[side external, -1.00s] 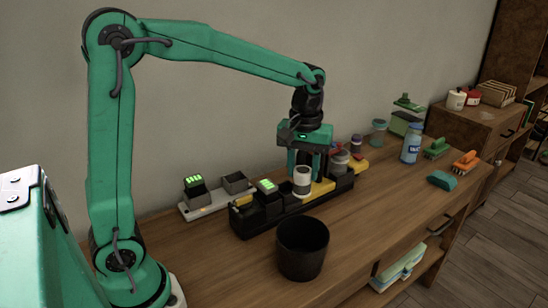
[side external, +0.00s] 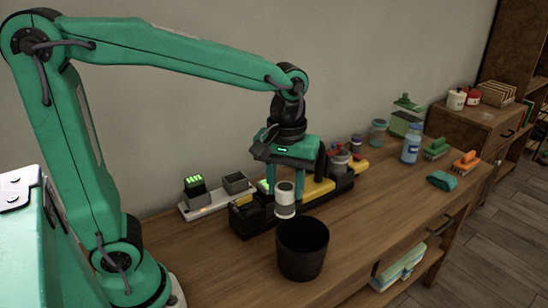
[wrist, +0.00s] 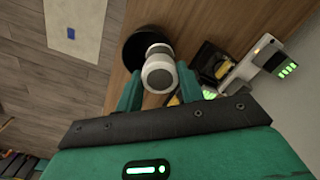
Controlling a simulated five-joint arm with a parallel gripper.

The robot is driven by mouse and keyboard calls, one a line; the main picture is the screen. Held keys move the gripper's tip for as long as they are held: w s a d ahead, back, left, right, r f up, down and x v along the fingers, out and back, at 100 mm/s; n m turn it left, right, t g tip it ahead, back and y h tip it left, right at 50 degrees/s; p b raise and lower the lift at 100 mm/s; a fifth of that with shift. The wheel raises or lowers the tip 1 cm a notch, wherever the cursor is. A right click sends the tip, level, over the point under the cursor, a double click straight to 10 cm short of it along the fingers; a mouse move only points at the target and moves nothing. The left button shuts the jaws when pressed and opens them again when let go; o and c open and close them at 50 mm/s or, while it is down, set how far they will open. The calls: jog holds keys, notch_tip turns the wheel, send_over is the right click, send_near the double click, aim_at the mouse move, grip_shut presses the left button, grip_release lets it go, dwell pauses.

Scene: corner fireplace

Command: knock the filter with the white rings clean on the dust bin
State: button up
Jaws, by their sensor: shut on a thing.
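The filter with the white rings (side external: 285,199) is a short cylinder with white bands and a darker middle. My gripper (side external: 284,190) is shut on it and holds it above the table, at the back left of the dust bin. The wrist view shows the filter (wrist: 158,70) between my two green fingers (wrist: 160,92). The dust bin (side external: 302,258) is a black, open-topped round bin standing on the table. In the wrist view the bin (wrist: 135,48) lies partly hidden behind the filter. The side view does not clearly show whether filter and rim touch.
A black holder with yellow parts (side external: 245,222) stands behind the bin. A white charger strip (side external: 205,206) is at its left. A blue bottle (side external: 411,143), a green brush (side external: 437,148) and an orange brush (side external: 466,162) stand right.

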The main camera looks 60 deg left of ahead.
aim_at(285, 206)
jog(key=shift+f, duration=2.95)
jog(key=shift+c, duration=0.5)
notch_tip(285, 206, down, 2)
jog(key=shift+f, duration=0.15)
jog(key=shift+r, duration=1.2)
jog(key=shift+c, duration=0.4)
jog(key=shift+f, duration=0.1)
jog(key=shift+f, duration=1)
jog(key=shift+c, duration=0.5)
jog(key=shift+r, duration=1.15)
